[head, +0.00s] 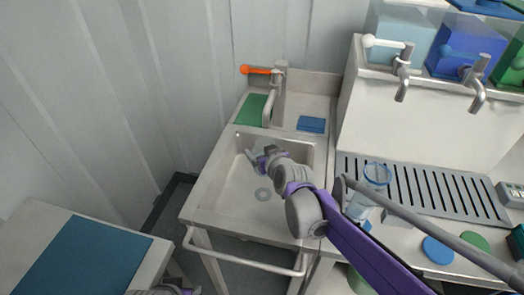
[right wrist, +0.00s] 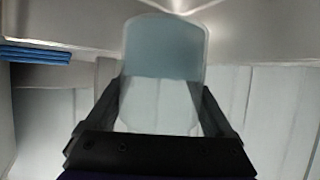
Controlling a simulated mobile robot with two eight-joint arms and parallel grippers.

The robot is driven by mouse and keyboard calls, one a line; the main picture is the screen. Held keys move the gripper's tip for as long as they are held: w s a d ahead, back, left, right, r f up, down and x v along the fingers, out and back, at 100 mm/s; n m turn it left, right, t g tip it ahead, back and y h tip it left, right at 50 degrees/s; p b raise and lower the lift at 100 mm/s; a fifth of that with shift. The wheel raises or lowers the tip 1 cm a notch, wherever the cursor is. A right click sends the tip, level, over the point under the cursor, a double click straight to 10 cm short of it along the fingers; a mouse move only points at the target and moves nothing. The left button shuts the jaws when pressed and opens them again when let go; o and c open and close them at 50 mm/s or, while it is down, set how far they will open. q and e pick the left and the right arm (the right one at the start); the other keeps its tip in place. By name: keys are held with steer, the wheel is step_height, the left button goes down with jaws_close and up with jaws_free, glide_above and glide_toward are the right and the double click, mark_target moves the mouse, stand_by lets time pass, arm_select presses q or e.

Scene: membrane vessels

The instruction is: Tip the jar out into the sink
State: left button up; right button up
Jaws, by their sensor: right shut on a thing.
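The sink (head: 222,196) is a pale basin with a round drain, left of centre in the head view. My right gripper (head: 256,157) is down over the basin, toward its back. In the right wrist view it is shut on a clear jar (right wrist: 165,95), with one finger on each side. The jar's far part looks grey-blue and its near part clear; I cannot tell whether that is liquid. In the head view my gripper mostly hides the jar, so its tilt is unclear. Only a bit of my left arm shows at the bottom edge.
A tap (head: 277,92) with an orange handle stands behind the basin. A blue sponge-like block (head: 311,124) lies on the back ledge. A rail (head: 245,262) runs along the sink's front.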

steer(key=s+a+m+g+p, duration=0.1)
steer(key=s+a+p, duration=0.2)
steer(key=s+p, duration=0.2)
steer(key=s+a+m+g+y+p, duration=0.1)
steer(key=s+a+p, duration=0.2)
steer(key=s, duration=0.6)
steer(key=shift+s+g+p, duration=0.4)
steer(key=shift+p, duration=0.5)
steer(key=shift+s+a+f+m, duration=0.1)
steer(key=shift+a+f+m, duration=0.05)
steer(key=shift+m, duration=0.15)
jaws_close()
steer(key=r+m+g+y+b, duration=0.1)
steer(key=m+g+y, duration=0.2)
steer(key=r+m+g+y+b, duration=0.1)
steer(key=m+g+y+b, duration=0.1)
steer(key=m+g+y, duration=0.1)
steer(key=s+r+m+g+y+b, duration=0.1)
steer(key=m+g+y, duration=0.2)
steer(key=g+y, duration=0.1)
steer(key=shift+a+r+b, duration=0.2)
steer(key=shift+a+b, duration=0.15)
steer(key=shift+a, duration=0.05)
